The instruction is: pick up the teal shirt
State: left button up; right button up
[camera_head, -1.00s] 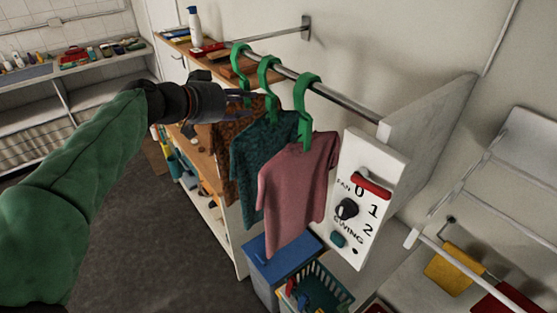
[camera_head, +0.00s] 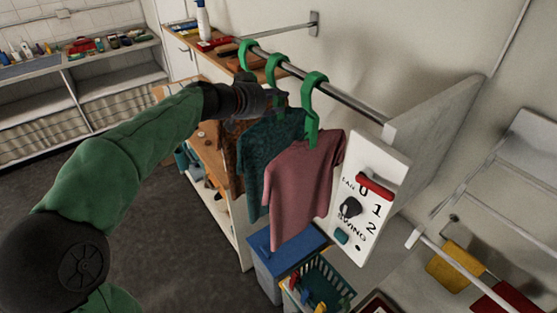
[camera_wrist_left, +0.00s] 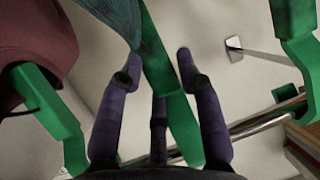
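The teal shirt (camera_head: 257,155) hangs on a green hanger (camera_head: 277,66) from the metal rail, between a pink shirt (camera_head: 300,185) and a brown patterned shirt. In the left wrist view its hem or shoulder (camera_wrist_left: 108,14) shows at the top, and its green hanger (camera_wrist_left: 180,128) runs between my fingers. My left gripper (camera_head: 278,98) is at the top of the teal shirt, just below the hanger's hook. In the left wrist view the gripper's purple fingers (camera_wrist_left: 156,68) are apart, on either side of the hanger. My right gripper is not in view.
The rail (camera_head: 345,98) ends at a white panel with a red handle (camera_head: 375,187) and a dark knob. The pink shirt's hanger (camera_head: 313,100) is close to my gripper. A blue bin (camera_head: 285,250) and a green basket (camera_head: 325,285) stand below the shirts.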

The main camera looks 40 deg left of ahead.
pick_arm(q)
jog(key=shift+c, duration=0.3)
grip_shut()
jog(key=shift+r, duration=0.1)
